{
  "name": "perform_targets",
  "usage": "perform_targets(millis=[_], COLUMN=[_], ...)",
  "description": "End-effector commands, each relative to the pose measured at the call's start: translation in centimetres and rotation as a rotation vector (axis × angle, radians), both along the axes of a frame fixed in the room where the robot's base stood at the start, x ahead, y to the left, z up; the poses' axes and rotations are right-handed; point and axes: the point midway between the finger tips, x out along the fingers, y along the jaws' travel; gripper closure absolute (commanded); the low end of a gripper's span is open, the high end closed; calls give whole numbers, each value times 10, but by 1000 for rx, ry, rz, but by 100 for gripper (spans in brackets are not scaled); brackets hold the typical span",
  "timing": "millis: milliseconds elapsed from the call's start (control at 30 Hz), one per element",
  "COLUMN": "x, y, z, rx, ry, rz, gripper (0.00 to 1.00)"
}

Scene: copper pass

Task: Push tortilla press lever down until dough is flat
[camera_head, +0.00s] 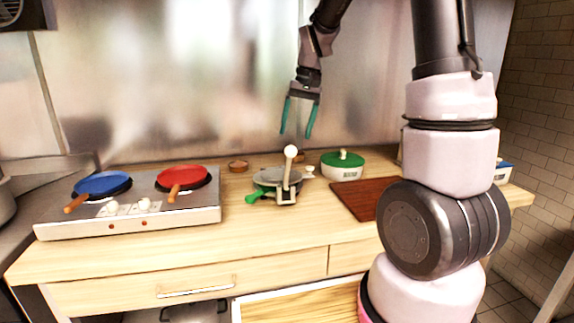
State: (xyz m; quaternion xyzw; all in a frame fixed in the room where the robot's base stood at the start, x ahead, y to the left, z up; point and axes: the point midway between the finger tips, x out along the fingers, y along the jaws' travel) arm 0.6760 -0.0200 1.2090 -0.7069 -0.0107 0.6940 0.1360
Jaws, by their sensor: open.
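The tortilla press (277,181) stands on the middle of the wooden counter. Its lever (287,165) points up and ends in a round white knob. A green handle-like part (258,195) shows at its lower left. I cannot make out any dough from here. My gripper (296,135) hangs above the press and appears to be behind the lever. Its teal fingers point down, spread apart with nothing between them. In the picture it is just above the knob, and I cannot tell the exact gap.
A stove (130,207) with a blue pan (102,184) and a red pan (183,177) is on the left. A green-lidded pot (343,166) and a brown board (362,199) are right of the press. A small bowl (238,166) stands behind left. An open drawer (300,301) juts below.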

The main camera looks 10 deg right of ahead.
Motion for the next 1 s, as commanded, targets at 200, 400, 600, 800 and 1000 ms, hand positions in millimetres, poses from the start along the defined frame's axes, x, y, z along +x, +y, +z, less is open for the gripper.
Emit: perform_targets(millis=[200,400,600,800,1000], x=[0,1,3,3,3], y=[7,14,20,21,21], z=[-33,-70,-94,-102,-101], rx=[0,0,0,0,0], ry=[6,4,2,0,0], rz=[1,0,-1,-1,-1], gripper=[25,25,25,25,25])
